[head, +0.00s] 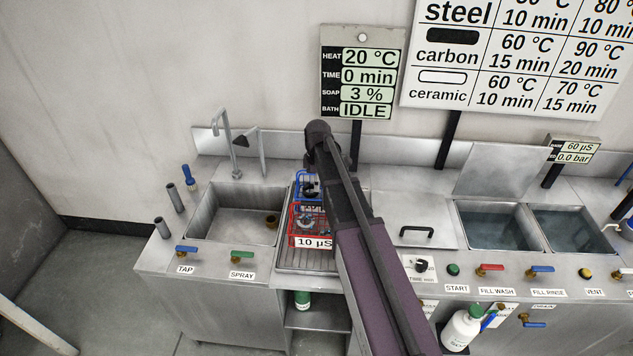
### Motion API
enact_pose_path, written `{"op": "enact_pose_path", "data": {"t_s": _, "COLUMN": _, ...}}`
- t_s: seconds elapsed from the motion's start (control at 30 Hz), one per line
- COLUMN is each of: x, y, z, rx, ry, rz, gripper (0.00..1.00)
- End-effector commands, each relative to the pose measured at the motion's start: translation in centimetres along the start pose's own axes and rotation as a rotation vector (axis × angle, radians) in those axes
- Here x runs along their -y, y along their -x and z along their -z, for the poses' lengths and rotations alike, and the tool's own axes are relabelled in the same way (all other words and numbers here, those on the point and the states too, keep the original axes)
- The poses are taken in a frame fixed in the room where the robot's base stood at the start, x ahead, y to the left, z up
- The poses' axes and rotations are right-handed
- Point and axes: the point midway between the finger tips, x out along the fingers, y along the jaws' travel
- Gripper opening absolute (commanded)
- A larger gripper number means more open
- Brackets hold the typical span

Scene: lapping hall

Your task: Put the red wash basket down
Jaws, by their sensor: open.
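The red wash basket (294,222) is a red wire basket standing on the ribbed drain tray (296,262), left of my arm. Small dark and pale pieces show inside it, too small to make out. A blue wire basket (297,184) is just behind it. My arm reaches over from the lower right and bends down at its far end. My gripper (310,189) points down over the baskets, small and partly lost against them. Its jaws are open. I cannot tell whether the fingers touch either basket. My arm hides the right side of the tray.
A sink (232,212) with a tall tap (228,145) lies left of the tray. Two water-filled tanks (495,229) are at the right, beside a closed lid (418,229). Coloured valves line the front edge. A display (362,72) above reads IDLE.

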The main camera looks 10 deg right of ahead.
Motion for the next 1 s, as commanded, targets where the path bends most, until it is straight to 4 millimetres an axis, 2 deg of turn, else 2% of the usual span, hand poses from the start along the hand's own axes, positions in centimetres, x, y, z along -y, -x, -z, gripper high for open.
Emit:
{"op": "enact_pose_path", "data": {"t_s": 0.03, "x": 0.0, "y": 0.7, "z": 0.0, "rx": 0.000, "ry": 0.000, "rz": 0.000, "gripper": 0.61}}
{"op": "enact_pose_path", "data": {"t_s": 0.3, "x": 0.0, "y": 1.7, "z": 0.0, "rx": 0.000, "ry": 0.000, "rz": 0.000, "gripper": 0.61}}
{"op": "enact_pose_path", "data": {"t_s": 1.0, "x": 0.0, "y": 1.8, "z": 0.0, "rx": 0.000, "ry": -0.001, "rz": 0.000, "gripper": 0.61}}
